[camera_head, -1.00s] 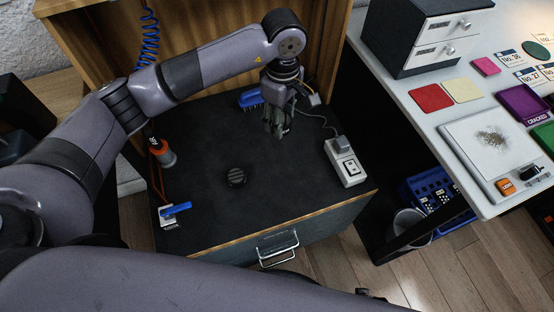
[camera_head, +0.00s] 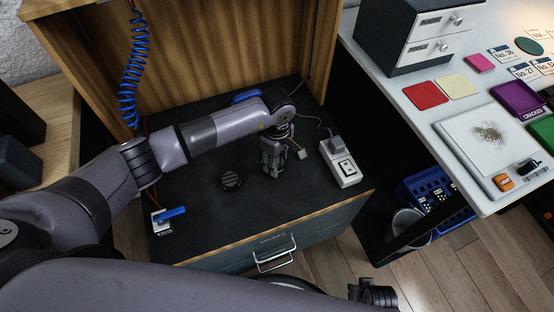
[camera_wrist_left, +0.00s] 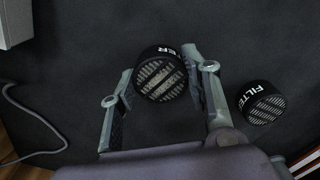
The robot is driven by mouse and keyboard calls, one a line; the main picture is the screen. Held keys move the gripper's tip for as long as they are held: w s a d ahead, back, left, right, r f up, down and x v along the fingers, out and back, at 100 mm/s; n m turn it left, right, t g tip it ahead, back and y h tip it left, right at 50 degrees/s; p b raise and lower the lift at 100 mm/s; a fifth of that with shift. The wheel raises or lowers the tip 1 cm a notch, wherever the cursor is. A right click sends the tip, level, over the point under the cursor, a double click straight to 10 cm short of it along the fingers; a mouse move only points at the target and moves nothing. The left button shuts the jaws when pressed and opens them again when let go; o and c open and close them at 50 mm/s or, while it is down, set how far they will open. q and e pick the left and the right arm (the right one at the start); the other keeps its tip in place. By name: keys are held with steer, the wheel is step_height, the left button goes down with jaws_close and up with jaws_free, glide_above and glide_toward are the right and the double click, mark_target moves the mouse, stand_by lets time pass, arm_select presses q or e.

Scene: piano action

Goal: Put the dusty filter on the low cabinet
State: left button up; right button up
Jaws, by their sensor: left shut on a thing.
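A round black filter (camera_wrist_left: 160,76) with pale, dusty-looking slats is between the fingers of my left gripper (camera_wrist_left: 158,66) in the left wrist view. The gripper is shut on it. In the head view my left gripper (camera_head: 271,168) points down over the dark top of a low cabinet (camera_head: 215,225), and its fingers hide most of what it holds. I cannot tell whether the held filter touches the top. A second black filter (camera_head: 232,180) lies on the top just left of the gripper; it also shows in the left wrist view (camera_wrist_left: 262,103). My right gripper (camera_head: 374,292) shows partly at the bottom.
A white socket box (camera_head: 341,163) with a cable stands right of my left gripper. A blue-handled thing (camera_head: 171,213) is at the left front corner, and a blue brush (camera_head: 245,96) is behind my arm. The front middle of the top is clear.

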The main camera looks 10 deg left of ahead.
arm_select(q)
steer(key=shift+f, duration=0.2)
arm_select(e)
steer(key=shift+w+r, duration=0.15)
steer(key=shift+r, duration=0.05)
arm_select(q)
steer(key=o, duration=0.8)
steer(key=shift+c, duration=0.2)
steer(key=o, duration=0.3)
arm_select(e)
steer(key=shift+w+r, duration=0.1)
arm_select(q)
steer(key=shift+r, duration=0.1)
steer(key=shift+r+p, duration=0.55)
steer(key=shift+r, duration=5.5)
arm_select(e)
steer(key=shift+s+d+f, duration=0.2)
steer(key=shift+s+f, duration=1.2)
steer(key=shift+f, duration=0.2)
